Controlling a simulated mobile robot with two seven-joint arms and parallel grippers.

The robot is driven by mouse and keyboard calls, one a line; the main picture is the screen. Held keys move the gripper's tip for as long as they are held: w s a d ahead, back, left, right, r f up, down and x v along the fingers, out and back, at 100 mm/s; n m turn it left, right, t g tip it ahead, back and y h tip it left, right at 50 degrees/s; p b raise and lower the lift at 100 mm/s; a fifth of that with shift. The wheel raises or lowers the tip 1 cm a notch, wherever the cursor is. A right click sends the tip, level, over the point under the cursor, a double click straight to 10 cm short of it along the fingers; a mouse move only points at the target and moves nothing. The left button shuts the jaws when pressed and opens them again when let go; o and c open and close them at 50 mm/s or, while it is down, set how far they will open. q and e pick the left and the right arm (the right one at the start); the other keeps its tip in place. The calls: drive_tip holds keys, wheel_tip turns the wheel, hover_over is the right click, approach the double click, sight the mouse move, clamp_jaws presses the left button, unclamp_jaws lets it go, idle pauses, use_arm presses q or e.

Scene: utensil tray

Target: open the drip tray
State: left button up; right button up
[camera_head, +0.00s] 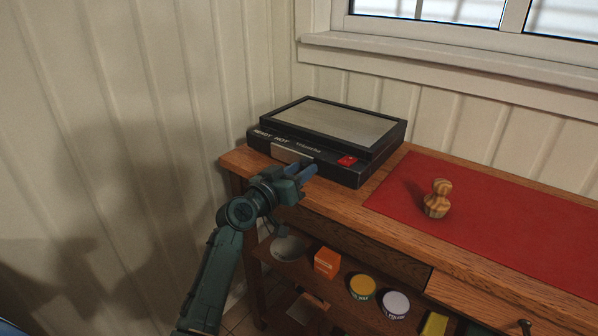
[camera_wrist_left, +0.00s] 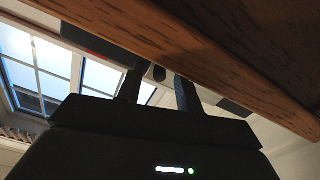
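A black griddle-like appliance (camera_head: 360,172) with a grey top plate stands at the back left of the wooden table. A pale metal strip (camera_head: 292,152), which may be the drip tray's front, sits low on its front face. My left gripper (camera_head: 303,172) is at the table's front edge, just in front of and below that strip. In the left wrist view its two fingers (camera_wrist_left: 158,92) stand apart, their tips partly behind the table edge (camera_wrist_left: 205,55). A small grey piece shows between them; I cannot tell whether they touch it. My right gripper is not in view.
Walls stand close at the left and back.

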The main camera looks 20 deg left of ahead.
use_arm(q)
drive_tip(key=shift+c, duration=0.4)
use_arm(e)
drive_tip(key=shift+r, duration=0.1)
use_arm(q)
clamp_jaws()
drive_tip(key=shift+s, duration=0.1)
